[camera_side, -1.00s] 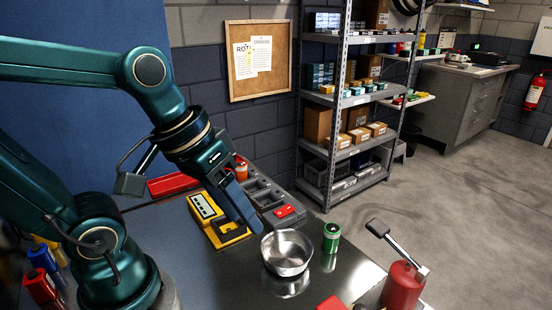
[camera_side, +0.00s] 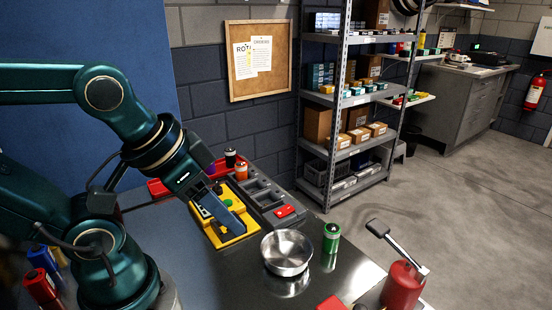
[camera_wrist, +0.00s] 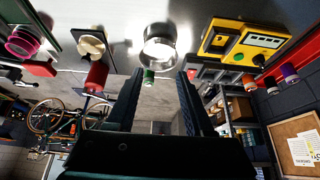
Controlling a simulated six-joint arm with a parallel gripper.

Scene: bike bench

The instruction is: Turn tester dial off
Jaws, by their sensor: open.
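The yellow tester (camera_side: 238,238) lies on the bench in the side view, partly covered by my gripper. It also shows in the wrist view at upper right (camera_wrist: 243,52), with a pale display panel (camera_wrist: 262,39). A small round green piece (camera_wrist: 259,60) sits on its edge side, and green also shows beside my fingers in the side view (camera_side: 228,203). I cannot tell whether this is the dial or where it points. My gripper (camera_side: 238,228) is over the tester in the side view. In the wrist view my gripper (camera_wrist: 161,76) has its fingers apart and nothing between them.

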